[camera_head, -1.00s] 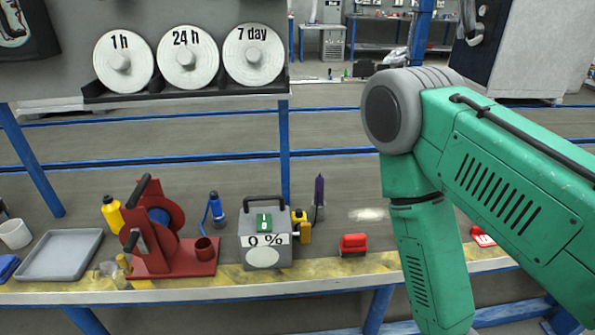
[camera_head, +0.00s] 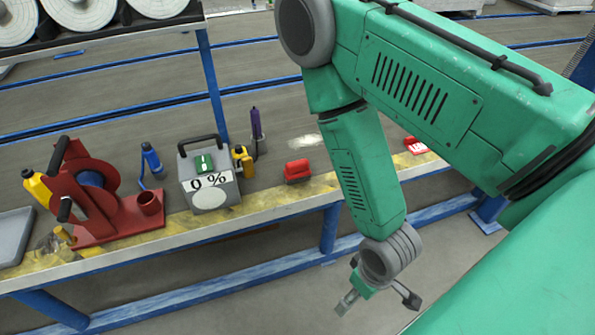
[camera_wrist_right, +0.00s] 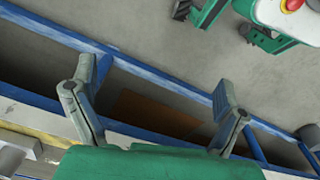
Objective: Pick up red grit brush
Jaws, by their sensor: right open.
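The red grit brush (camera_head: 297,170) lies on the workbench near its front edge, with a red top and a dark lower part. It is to the right of the grey 0 % box. My right gripper (camera_head: 378,301) hangs in front of the bench, below and to the right of the brush in the head view, apart from it. In the right wrist view my right gripper (camera_wrist_right: 157,82) has its two fingers spread wide with nothing between them. The brush does not show in that view. My left gripper is not in view.
The grey box (camera_head: 208,178) with a handle, a red reel device (camera_head: 92,195), a blue bottle (camera_head: 151,160) and a yellow tool (camera_head: 243,162) stand left of the brush. A red and white item (camera_head: 416,146) lies beyond my right arm. Blue rails (camera_head: 328,228) run under the bench.

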